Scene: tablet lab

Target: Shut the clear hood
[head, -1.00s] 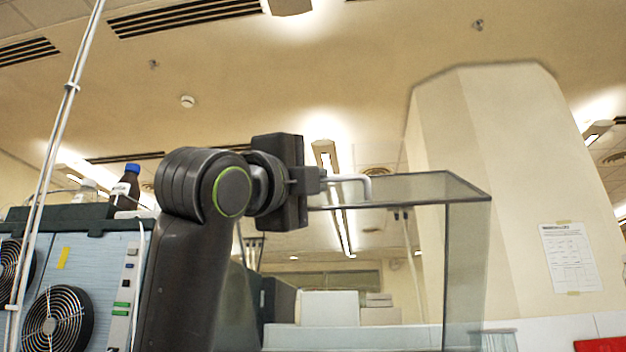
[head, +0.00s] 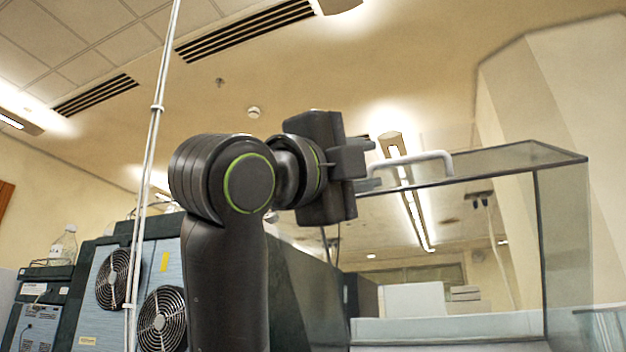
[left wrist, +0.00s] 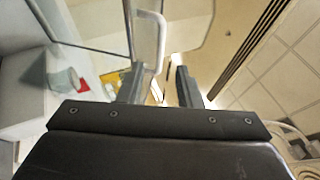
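The clear hood (head: 566,240) fills the right of the head view, with transparent panels and dark edges, seen from below. Its white bar handle (head: 428,157) is on the upper panel's near edge. My left gripper (head: 368,158) is just left of the handle, overlapping its left end in this view. In the left wrist view the gripper (left wrist: 158,84) is open, its two fingers well apart. The handle (left wrist: 161,30) reaches down between them, close to the left finger. I cannot tell whether they touch. My right gripper is in neither view.
A blue-grey machine with round fans (head: 160,318) stands at left, behind a thin white pole (head: 152,150). A clear bottle (head: 63,245) stands on equipment at far left. A pale pillar (head: 570,90) rises behind the hood.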

